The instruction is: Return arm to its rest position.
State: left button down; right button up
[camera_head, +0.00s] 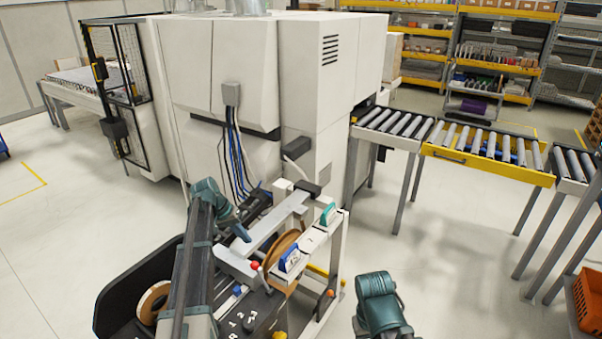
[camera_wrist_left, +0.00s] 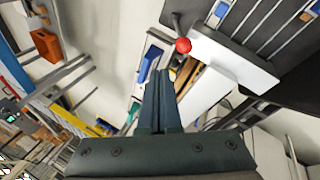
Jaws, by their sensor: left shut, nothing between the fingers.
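My left arm comes up from the bottom left in the head view. Its gripper (camera_head: 241,233) is over the grey metal plate of the banding unit, close to a red ball knob (camera_head: 254,265). In the left wrist view the two fingers of the left gripper (camera_wrist_left: 161,75) lie together, shut, with nothing between them. The red knob also shows there (camera_wrist_left: 183,45), just past the fingertips. Part of my right arm (camera_head: 378,303) shows at the bottom right of the head view; its gripper is not visible.
The edge-banding machine (camera_head: 240,80) stands behind the unit. Blue (camera_head: 289,260) and teal (camera_head: 328,213) clamps and a brown roll (camera_head: 284,252) are beside the left gripper. A roller conveyor (camera_head: 480,143) runs right; an orange crate (camera_head: 588,300) is at lower right. Floor between is clear.

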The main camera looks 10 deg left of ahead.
pick_arm(q)
jog(key=s+d+f+m+g+y+b, duration=0.1)
jog(key=s+d+f+m+y+b, duration=0.1)
jog(key=s+d, duration=1.2)
jog(key=s+d+f+m+g+y+b, duration=0.1)
jog(key=s+d+f+m+y+b, duration=0.2)
jog(key=s+d, duration=1)
jog(key=d+f+b, duration=0.1)
jog(key=d+f, duration=0.2)
jog(key=shift+s+d+f+y, duration=0.15)
jog(key=shift+s+f+y, duration=0.05)
jog(key=shift+s+y, duration=0.2)
